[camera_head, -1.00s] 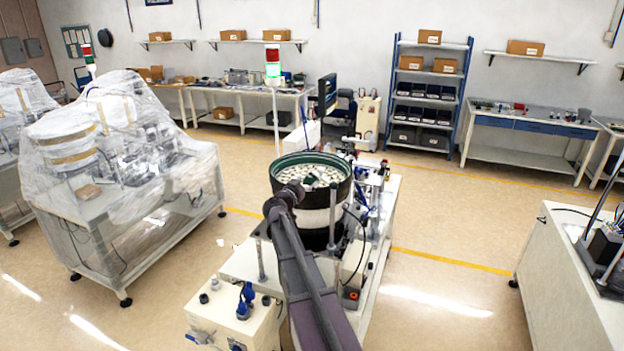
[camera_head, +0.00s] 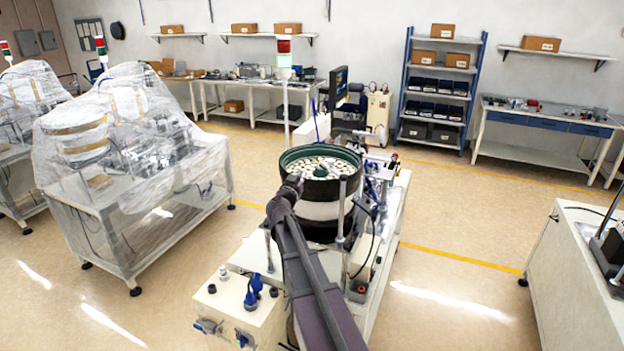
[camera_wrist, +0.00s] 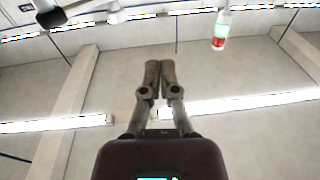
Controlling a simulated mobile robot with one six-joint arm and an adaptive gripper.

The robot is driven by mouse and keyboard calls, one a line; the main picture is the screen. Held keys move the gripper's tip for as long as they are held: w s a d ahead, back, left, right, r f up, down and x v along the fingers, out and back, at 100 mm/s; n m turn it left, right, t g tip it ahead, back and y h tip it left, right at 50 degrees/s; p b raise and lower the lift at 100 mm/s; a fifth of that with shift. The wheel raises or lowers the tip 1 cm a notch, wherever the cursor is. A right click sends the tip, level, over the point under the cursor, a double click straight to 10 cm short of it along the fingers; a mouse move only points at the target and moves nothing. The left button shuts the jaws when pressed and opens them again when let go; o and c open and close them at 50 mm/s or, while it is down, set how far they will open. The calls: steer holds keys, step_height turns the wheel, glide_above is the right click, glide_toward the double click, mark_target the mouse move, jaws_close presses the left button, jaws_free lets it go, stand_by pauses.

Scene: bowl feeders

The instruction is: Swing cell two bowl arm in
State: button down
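A bowl feeder (camera_head: 318,208) with a dark body and green inner wall stands on a white machine cell in the middle of the head view. Many pale parts lie in its bowl. I cannot tell which piece is the bowl arm, or which cell is cell two. My arm reaches up from the bottom of the head view and its far end overlaps the bowl's left front edge; contact cannot be told. My gripper (camera_wrist: 160,72) shows in the wrist view with its fingers together and nothing visible between them. The gripper's fingers are not clear in the head view.
A light tower (camera_head: 284,60) stands behind the bowl and shows upside down in the wrist view (camera_wrist: 221,30). Plastic-covered machines (camera_head: 130,160) stand at left. A white cabinet (camera_head: 575,255) is at right. Open floor lies on both sides of the cell.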

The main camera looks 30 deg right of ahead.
steer(key=a+f+n+t+y+b, duration=0.1)
steer(key=a+f+n+y+b, duration=0.15)
steer(key=a+f+y, duration=0.35)
steer(key=s+a+f+n+t+y+b, duration=0.1)
steer(key=a+n+y, duration=0.3)
steer(key=a, duration=0.5)
steer(key=a+f+n+t+y+b, duration=0.1)
steer(key=a+f+n+y+b, duration=0.1)
steer(key=a+f+n+y, duration=0.4)
steer(key=s+a+f+g+y+b, duration=0.1)
steer(key=s+a+f+g+b, duration=0.2)
steer(key=s+a+f+g, duration=0.35)
steer(key=s+a+f+g+b, duration=0.2)
steer(key=s+a+f+g, duration=0.1)
steer(key=s+f, duration=0.55)
steer(key=s+d+f+m+g+h+b, duration=0.1)
steer(key=s+f+g, duration=0.1)
steer(key=s, duration=0.5)
steer(key=s+d+f+m+g+h+b, duration=0.1)
steer(key=s+d+f+g+h, duration=0.1)
steer(key=s, duration=0.4)
steer(key=shift+s+f+m+g+b, duration=0.35)
steer(key=shift+f+g, duration=0.5)
steer(key=shift+g, duration=0.2)
